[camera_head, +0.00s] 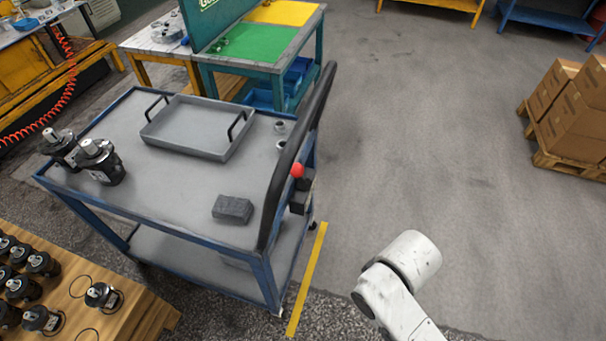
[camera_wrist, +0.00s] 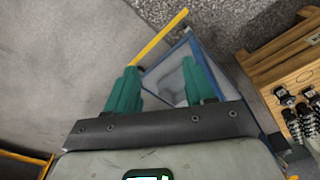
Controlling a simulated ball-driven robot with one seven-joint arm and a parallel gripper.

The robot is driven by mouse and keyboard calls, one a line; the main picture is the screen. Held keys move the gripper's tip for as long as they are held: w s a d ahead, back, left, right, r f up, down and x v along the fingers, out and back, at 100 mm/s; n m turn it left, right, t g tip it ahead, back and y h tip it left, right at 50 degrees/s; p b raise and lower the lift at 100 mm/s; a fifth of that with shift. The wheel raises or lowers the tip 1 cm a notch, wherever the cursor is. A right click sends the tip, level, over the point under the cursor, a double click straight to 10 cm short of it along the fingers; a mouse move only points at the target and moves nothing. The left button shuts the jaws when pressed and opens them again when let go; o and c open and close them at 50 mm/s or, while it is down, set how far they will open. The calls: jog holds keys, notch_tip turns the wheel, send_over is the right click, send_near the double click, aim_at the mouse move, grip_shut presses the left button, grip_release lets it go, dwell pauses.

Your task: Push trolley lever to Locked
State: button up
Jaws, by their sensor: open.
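The trolley (camera_head: 185,205) has a blue frame and grey shelves and stands left of centre in the head view. Its lever, with a red knob (camera_head: 297,170), sits on a small black block (camera_head: 301,197) at the right end, beside the long black push handle (camera_head: 290,160). The lever's marking cannot be read. My gripper (camera_wrist: 160,68) shows in the wrist view with two green fingers apart and nothing between them. Part of the trolley (camera_wrist: 175,75) appears beyond the fingers; I cannot make out the lever there. In the head view only my white arm shows, right of the trolley.
On the trolley are a grey tray (camera_head: 190,132), a dark grey block (camera_head: 232,209) and two motors (camera_head: 100,162). A wooden motor rack (camera_head: 95,320) stands front left. Boxes on a pallet (camera_head: 570,160) are far right. The floor between is open, with a yellow line (camera_head: 308,280).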

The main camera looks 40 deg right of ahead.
aim_at(299, 174)
jog(key=shift+w+f, duration=0.1)
jog(key=shift+f, duration=0.05)
jog(key=shift+c, duration=1)
jog(key=w+f+m+t+y+b, duration=0.1)
jog(key=w+m, duration=0.1)
jog(key=w, duration=0.1)
jog(key=w+a+f+m+t+y+b, duration=0.1)
jog(key=w+f+m+y, duration=0.1)
jog(key=w, duration=0.1)
jog(key=w+a+f+m+t+y+b, duration=0.1)
jog(key=w+f+m, duration=0.1)
jog(key=w+m, duration=0.1)
jog(key=shift+w+f+t+b, duration=0.25)
jog(key=shift+t+b, duration=0.05)
jog(key=shift+b, duration=0.05)
jog(key=shift+c, duration=0.2)
jog(key=w+d+r+m+t+y+b, duration=0.1)
jog(key=w+d+r+m+t+b, duration=0.2)
jog(key=w+d+m+t, duration=0.45)
jog(key=w+d+r+m+t+y+b, duration=0.15)
jog(key=w+d+r+m+t, duration=0.3)
jog(key=w+m, duration=0.55)
jog(key=w+a, duration=0.1)
jog(key=w, duration=0.1)
jog(key=w+a+m, duration=0.1)
jog(key=w, duration=0.2)
jog(key=w+a+m, duration=0.1)
jog(key=w, duration=0.2)
jog(key=shift+f+h, duration=0.25)
jog(key=shift+f, duration=0.1)
